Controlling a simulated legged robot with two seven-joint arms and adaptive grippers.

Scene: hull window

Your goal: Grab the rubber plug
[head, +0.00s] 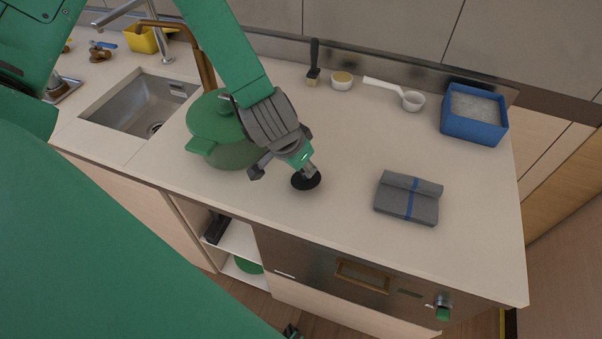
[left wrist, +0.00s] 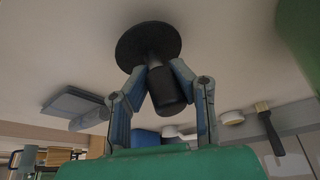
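The rubber plug is a black round disc (head: 306,180) with a thick black stem, near the front middle of the counter. In the left wrist view its disc (left wrist: 148,42) lies flat against the counter surface, and its stem (left wrist: 167,92) stands out between my fingers. My left gripper (head: 308,170) reaches down over the plug from above. In the left wrist view the left gripper (left wrist: 160,73) has its two fingertips against opposite sides of the stem. Whether the disc is slightly lifted cannot be told. My right gripper is not recognizable in these views.
A green lidded pot (head: 215,125) stands close beside my left gripper, with a sink (head: 140,105) beyond. A grey folded cloth (head: 407,198) lies to the right.

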